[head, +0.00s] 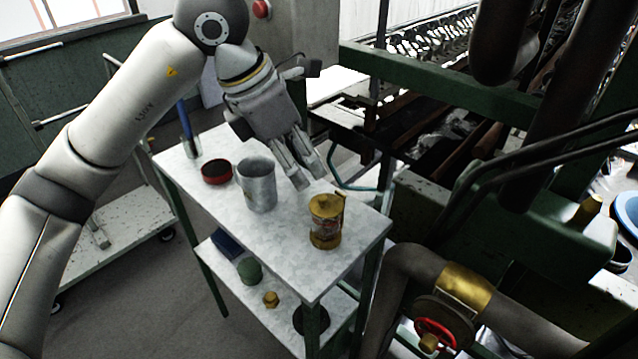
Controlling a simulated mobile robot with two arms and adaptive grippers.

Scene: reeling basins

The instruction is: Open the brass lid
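A small lantern-like jar (325,231) with a clear-looking middle stands upright near the front right of the white table top. Its brass lid (325,205) sits on top and looks closed. A narrow brass piece, perhaps a hinge or handle, shows at its right side. My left gripper (309,180) hangs above the table behind and a little left of the jar, with its fingers pointing down. The fingers are apart with nothing between them, and they look clear of the lid. My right gripper is not in view.
A grey metal cup (257,185) and a red-rimmed dark bowl (216,171) stand left of the jar. A lower shelf (255,300) holds a green object (249,271) and a brass nut-like piece (271,299). Green machinery (450,85) and pipes crowd the right side.

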